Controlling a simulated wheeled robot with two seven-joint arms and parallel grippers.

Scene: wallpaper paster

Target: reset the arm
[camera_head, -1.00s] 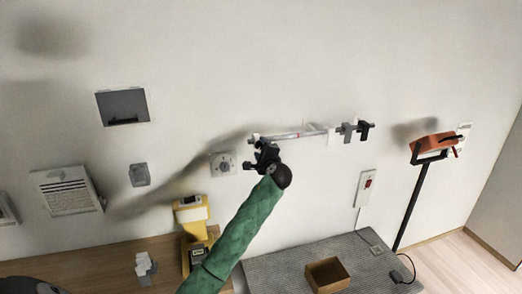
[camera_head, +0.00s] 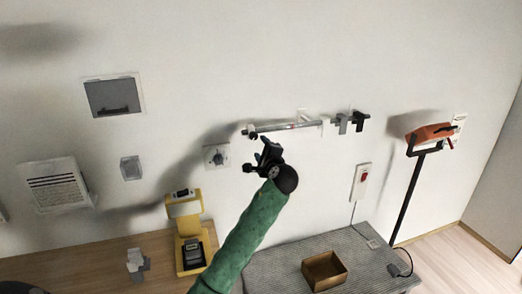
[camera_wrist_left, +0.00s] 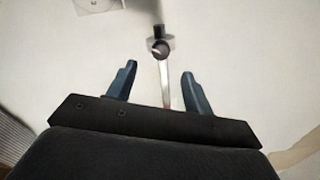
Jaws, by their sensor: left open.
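My left arm, in a green sleeve, reaches up from the bottom of the head view. Its dark gripper (camera_head: 265,155) is in front of the white wall, just below the left end of a wall-mounted rail (camera_head: 285,127). In the left wrist view the two blue-grey fingers (camera_wrist_left: 156,88) are spread apart with nothing held between them. The rail (camera_wrist_left: 163,75) runs away beyond the fingers there, with a dark round end piece; whether the gripper touches it cannot be told, but it looks apart. My right gripper is not in view.
A wall dial (camera_head: 216,155) is left of the gripper. A yellow device (camera_head: 188,225) stands on the wooden table (camera_head: 90,250). A brown open box (camera_head: 324,270) sits on the grey surface (camera_head: 290,254). A red-switch box (camera_head: 362,181) and an orange lamp on a black stand (camera_head: 430,135) are right.

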